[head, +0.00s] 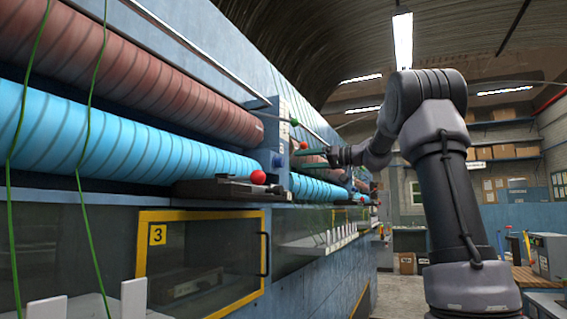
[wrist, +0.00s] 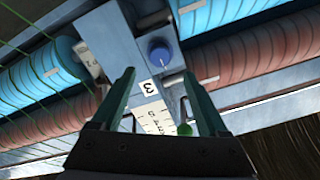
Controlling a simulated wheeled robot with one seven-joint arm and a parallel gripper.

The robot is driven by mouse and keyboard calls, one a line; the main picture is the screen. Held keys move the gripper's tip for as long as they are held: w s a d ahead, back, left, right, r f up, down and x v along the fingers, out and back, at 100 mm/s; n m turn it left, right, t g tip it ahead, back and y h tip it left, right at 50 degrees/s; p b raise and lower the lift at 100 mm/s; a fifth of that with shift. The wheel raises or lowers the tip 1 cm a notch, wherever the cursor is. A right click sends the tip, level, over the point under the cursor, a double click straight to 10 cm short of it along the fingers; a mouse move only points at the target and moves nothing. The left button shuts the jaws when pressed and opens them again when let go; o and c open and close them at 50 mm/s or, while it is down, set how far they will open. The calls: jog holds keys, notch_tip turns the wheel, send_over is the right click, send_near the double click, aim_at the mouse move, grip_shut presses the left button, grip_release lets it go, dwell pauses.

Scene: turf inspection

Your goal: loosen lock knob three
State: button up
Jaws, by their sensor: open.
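A round blue knob (wrist: 160,52) sits on a blue-grey bracket plate, beside a white label reading 3 (wrist: 149,88), in the wrist view. In the head view the blue knob (head: 277,160) shows on the upright bracket (head: 283,135) between the rollers. My gripper (wrist: 159,72) is open and empty. Its two green fingers point at the bracket, one on either side of the knob in the picture. The knob appears beyond the fingertips, with no contact seen. In the head view my gripper (head: 306,159) is just right of the bracket, small and partly blurred into the background.
A green ball (head: 294,122) sits on a rod by the bracket; a white scale (wrist: 157,118) lies below label 3. Red-brown (head: 140,75) and light blue (head: 110,135) rollers flank the bracket. A red ball (head: 258,177) and a yellow-framed window (head: 205,214) are below. The aisle right is open.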

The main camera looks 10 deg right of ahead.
aim_at(283, 162)
jog(key=x, duration=0.8)
jog(key=shift+w+a, duration=0.1)
jog(key=shift+a, duration=0.05)
grip_shut()
